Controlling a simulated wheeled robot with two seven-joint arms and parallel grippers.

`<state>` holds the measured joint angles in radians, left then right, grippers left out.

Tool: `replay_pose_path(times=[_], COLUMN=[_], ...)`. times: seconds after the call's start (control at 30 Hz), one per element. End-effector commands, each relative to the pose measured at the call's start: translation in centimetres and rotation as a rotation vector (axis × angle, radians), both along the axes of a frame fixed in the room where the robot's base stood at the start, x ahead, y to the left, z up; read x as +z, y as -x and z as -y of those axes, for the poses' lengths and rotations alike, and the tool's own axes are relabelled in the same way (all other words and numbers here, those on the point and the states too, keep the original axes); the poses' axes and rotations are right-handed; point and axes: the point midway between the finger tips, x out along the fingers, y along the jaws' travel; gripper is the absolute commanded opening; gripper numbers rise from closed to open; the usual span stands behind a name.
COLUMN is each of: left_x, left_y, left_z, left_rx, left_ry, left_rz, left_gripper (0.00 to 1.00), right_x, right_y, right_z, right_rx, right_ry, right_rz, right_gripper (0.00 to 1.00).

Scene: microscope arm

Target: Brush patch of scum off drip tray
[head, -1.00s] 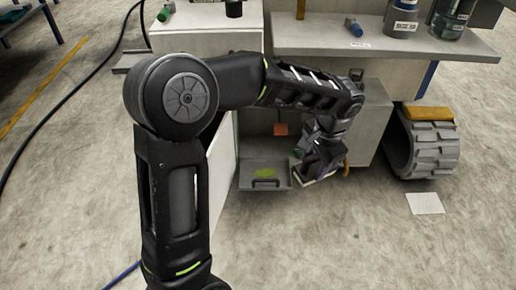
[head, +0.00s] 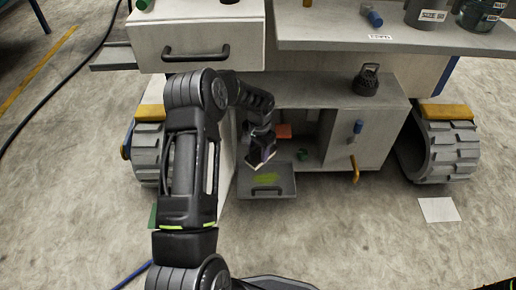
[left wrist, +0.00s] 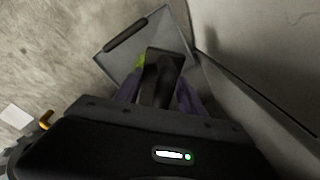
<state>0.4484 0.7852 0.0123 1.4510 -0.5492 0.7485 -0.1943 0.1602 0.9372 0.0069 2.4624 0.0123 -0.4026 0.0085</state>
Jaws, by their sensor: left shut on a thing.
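The grey drip tray (head: 286,190) with its dark handle sticks out low at the front of the workbench cabinet. A yellow-green patch of scum (head: 265,179) lies on it. My left gripper (head: 262,150) is over the back part of the tray, shut on a dark brush (head: 262,161) with a pale lower edge. In the left wrist view the brush (left wrist: 165,62) sits between the purple-sided fingers, with the tray (left wrist: 172,28) beneath and part of the scum (left wrist: 140,62) beside it. I cannot tell whether the brush touches the tray. My right gripper is out of view.
The cabinet's open bay holds an orange block (head: 284,131) and a small green item (head: 303,153). A drawer (head: 195,52) is above left.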

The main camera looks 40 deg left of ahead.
Motion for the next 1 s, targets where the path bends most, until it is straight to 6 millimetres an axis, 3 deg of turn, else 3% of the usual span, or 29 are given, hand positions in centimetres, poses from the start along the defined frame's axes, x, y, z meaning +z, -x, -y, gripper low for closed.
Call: replay_pose_path(times=[0.37,0.8,1.0], left_x=[-0.2,-4.3,-5.0], left_y=[0.0,0.0,0.0], left_z=[0.0,0.1,0.1], left_rx=[-0.001,-0.001,-0.001], left_ry=[0.0,0.0,0.0], left_rz=[0.001,0.0,0.001], left_gripper=[0.0,0.0,0.0], right_x=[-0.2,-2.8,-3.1], right_y=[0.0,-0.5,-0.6], right_z=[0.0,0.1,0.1], right_rx=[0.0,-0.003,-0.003], right_ry=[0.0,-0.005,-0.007], right_rz=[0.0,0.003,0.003], right_gripper=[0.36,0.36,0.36])
